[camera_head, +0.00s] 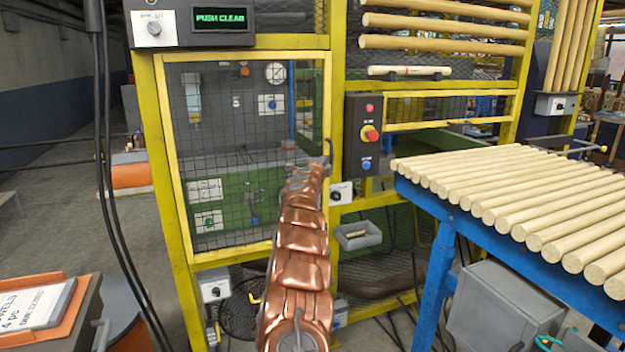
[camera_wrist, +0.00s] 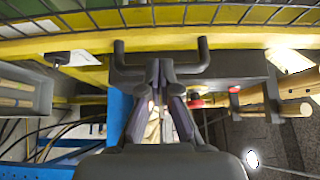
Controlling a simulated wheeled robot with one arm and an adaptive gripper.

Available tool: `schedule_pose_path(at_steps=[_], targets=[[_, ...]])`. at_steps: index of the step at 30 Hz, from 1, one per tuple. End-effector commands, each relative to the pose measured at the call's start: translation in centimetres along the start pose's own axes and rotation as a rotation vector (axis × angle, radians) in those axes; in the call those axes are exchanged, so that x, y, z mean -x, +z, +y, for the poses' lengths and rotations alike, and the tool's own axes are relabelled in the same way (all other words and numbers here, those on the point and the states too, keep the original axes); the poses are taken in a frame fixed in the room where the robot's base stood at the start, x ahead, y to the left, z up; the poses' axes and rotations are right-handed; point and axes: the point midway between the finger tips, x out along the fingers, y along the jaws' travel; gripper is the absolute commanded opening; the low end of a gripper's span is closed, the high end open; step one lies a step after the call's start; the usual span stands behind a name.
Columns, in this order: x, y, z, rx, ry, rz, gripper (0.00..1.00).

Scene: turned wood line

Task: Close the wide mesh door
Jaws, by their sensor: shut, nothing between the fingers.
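The wide mesh door (camera_head: 240,150) is a black mesh panel in a yellow frame, at the left of the machine. Its right edge lies beside the yellow post; I cannot tell whether it is fully flush. Its dark handle (camera_head: 328,150) is on the right edge and shows as a bracket in the wrist view (camera_wrist: 201,50). My gripper (camera_wrist: 161,72) is shut and empty, its fingertips at the handle between the bracket's ends. I cannot tell whether they touch it. In the head view my copper arm hides part of the door's lower right.
A control box with red and blue buttons (camera_head: 363,134) is on the post right of the handle. A blue-legged table (camera_head: 428,285) of dowels stands at right. A grey bin (camera_head: 358,236) hangs below. Cables (camera_head: 108,170) hang at left. An orange-edged tray (camera_head: 14,284) is at lower left.

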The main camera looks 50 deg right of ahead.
Motion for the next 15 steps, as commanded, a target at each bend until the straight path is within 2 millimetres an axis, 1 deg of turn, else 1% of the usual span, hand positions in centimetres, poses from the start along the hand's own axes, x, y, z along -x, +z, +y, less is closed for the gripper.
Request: schedule_pose_path(at_steps=[1,3,15], targets=[[0.6,0.4,0.1,-0.003,-0.002,-0.003,0.0],[1.1,0.5,-0.2,-0.003,-0.004,-0.003,0.0],[4.1,0.9,0.0,-0.002,-0.002,-0.002,0.0]])
